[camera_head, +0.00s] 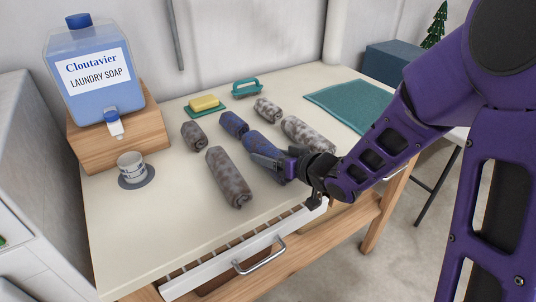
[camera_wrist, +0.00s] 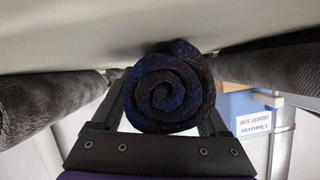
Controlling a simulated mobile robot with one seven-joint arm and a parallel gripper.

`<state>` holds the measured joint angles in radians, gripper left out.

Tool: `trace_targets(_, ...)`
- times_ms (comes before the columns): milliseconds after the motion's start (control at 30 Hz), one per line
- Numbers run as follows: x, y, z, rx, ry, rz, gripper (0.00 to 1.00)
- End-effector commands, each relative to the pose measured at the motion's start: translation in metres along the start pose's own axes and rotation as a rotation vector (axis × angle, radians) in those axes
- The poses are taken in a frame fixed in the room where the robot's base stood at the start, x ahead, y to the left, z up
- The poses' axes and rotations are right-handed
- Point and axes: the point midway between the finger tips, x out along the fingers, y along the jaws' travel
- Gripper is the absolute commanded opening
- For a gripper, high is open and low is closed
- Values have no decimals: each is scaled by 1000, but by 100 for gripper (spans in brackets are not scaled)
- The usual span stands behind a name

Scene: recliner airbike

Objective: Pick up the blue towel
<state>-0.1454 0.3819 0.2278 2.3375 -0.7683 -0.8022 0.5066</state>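A rolled blue towel (camera_head: 258,141) lies on the table, its near end at my gripper (camera_head: 268,164). In the wrist view the spiral end of the blue towel (camera_wrist: 168,90) faces the camera and rests against the table surface. My gripper (camera_wrist: 167,115) is open, with one finger on each side of the roll. The towel nearly fills the gap, and firm contact with the fingers cannot be made out. A second, shorter blue roll (camera_head: 234,124) lies just beyond it.
Grey mottled rolls lie close by, to the left (camera_head: 229,177) and right (camera_head: 308,134). A yellow sponge (camera_head: 204,103), teal brush (camera_head: 247,87), cup (camera_head: 131,166) and soap dispenser (camera_head: 90,75) stand farther off. A drawer (camera_head: 240,258) with a metal handle projects at the front edge.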

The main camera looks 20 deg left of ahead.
Motion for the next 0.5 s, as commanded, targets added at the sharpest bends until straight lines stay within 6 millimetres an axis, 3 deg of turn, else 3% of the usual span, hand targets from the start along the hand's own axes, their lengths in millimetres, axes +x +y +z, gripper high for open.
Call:
trace_targets(33,0,0,0,0,0,0,60)
trace_targets(267,0,0,0,0,0,0,20)
trace_targets(500,-1,0,-3,-1,1,0,20)
